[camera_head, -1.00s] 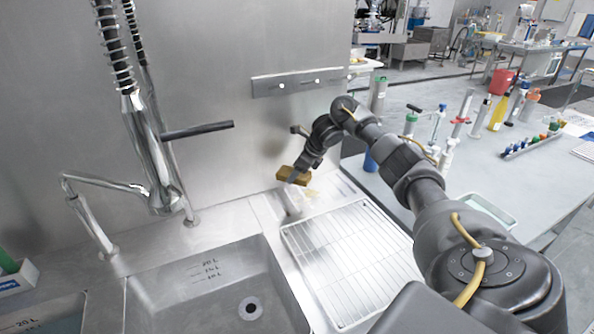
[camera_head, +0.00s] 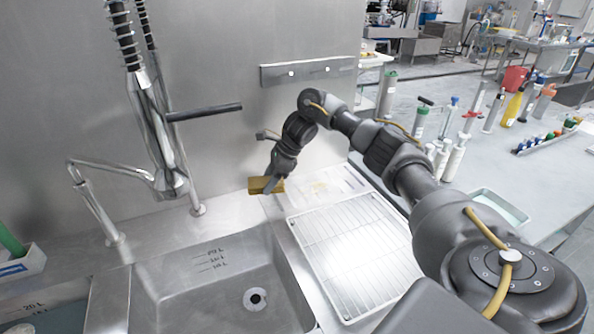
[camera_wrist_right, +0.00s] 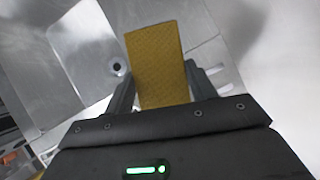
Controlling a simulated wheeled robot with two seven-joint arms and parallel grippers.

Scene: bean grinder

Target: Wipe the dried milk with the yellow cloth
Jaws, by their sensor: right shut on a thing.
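The yellow cloth (camera_head: 259,185) is a folded, brownish-yellow block in the head view, above the counter behind the sink. My right gripper (camera_head: 272,187) is shut on it. In the right wrist view the cloth (camera_wrist_right: 157,62) sticks out between the two fingers of the gripper (camera_wrist_right: 160,88). I cannot tell whether the cloth touches the counter. A faint pale-yellow patch, which looks like the dried milk (camera_head: 320,187), lies on the counter to the right of the cloth, behind the wire rack. My left gripper is not in view.
A steel sink (camera_head: 215,285) with a drain is in front of the cloth. A wire rack (camera_head: 350,255) lies to its right. A tall faucet (camera_head: 165,150) and a smaller bent tap (camera_head: 110,200) stand at the left. Bottles (camera_head: 445,160) stand on the right-hand table.

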